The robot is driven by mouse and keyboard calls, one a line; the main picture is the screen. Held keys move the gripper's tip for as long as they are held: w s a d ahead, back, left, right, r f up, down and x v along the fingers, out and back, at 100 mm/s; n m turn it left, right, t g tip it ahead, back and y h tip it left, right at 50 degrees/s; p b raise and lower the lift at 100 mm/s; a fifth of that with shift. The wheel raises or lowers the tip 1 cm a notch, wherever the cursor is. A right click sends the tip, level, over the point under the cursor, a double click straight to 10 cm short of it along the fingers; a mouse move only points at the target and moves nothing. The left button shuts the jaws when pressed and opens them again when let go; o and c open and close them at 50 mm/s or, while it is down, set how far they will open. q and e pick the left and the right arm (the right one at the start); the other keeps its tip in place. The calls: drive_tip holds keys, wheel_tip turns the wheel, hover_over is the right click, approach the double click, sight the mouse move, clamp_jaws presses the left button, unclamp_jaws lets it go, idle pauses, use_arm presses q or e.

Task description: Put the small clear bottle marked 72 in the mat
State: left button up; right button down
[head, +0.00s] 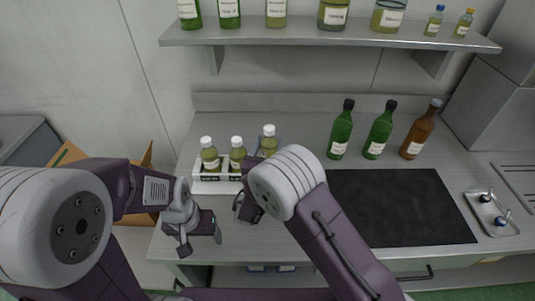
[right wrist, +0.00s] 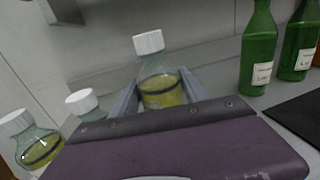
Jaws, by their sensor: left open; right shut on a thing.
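A small clear bottle with a white cap and yellow-green liquid (head: 268,141) is between the fingers of my right gripper (head: 266,150), which is shut on it. It stands roughly upright in the right wrist view (right wrist: 160,88); its number cannot be read. My right forearm hides its lower part in the head view. The black mat (head: 400,208) lies flat and empty on the counter, right of my right arm. My left gripper (head: 200,236) is open and empty over the counter's front left.
Two similar white-capped bottles (head: 209,158) (head: 237,158) stand in a white rack (head: 212,187) on the left. Two green bottles (head: 341,133) and a brown one (head: 420,132) stand behind the mat. A small metal tray (head: 490,222) lies right of it. A shelf (head: 300,38) runs above.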

sight(268, 154)
drive_tip(key=shift+a+f, duration=0.1)
drive_tip(key=shift+a, duration=0.15)
drive_tip(key=shift+f, duration=2.05)
drive_tip(key=shift+f, duration=0.1)
drive_tip(key=c, duration=0.6)
unclamp_jaws()
drive_tip(key=shift+o, duration=0.2)
drive_tip(key=v, duration=1.2)
drive_tip(key=shift+s+d+p, duration=0.1)
drive_tip(key=shift+s+p, duration=0.05)
drive_tip(key=shift+p, duration=0.15)
